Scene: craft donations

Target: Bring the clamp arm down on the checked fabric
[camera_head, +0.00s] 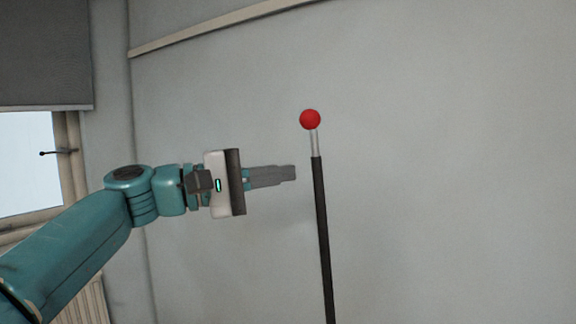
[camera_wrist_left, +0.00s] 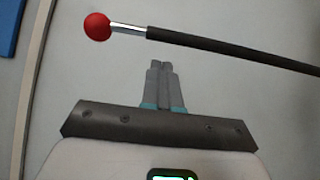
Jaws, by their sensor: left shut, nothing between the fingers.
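The clamp arm shows as a black lever (camera_head: 321,235) with a bare metal section and a red ball knob (camera_head: 310,119) at its top. It stands almost upright, leaning slightly left. My left gripper (camera_head: 294,173) is shut and empty, with its fingertips just left of the lever in the head view, below the knob. In the left wrist view the fingertips (camera_wrist_left: 161,63) point toward the lever (camera_wrist_left: 230,51), with a visible gap, and the red knob (camera_wrist_left: 97,26) is at upper left. The checked fabric and the lever's lower end are out of view. My right gripper is not in view.
A plain grey wall (camera_head: 450,160) fills the background. A window (camera_head: 28,165) with a grey blind (camera_head: 45,55) is at the left, with a ribbed radiator (camera_head: 80,302) below it. The space around the knob looks clear.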

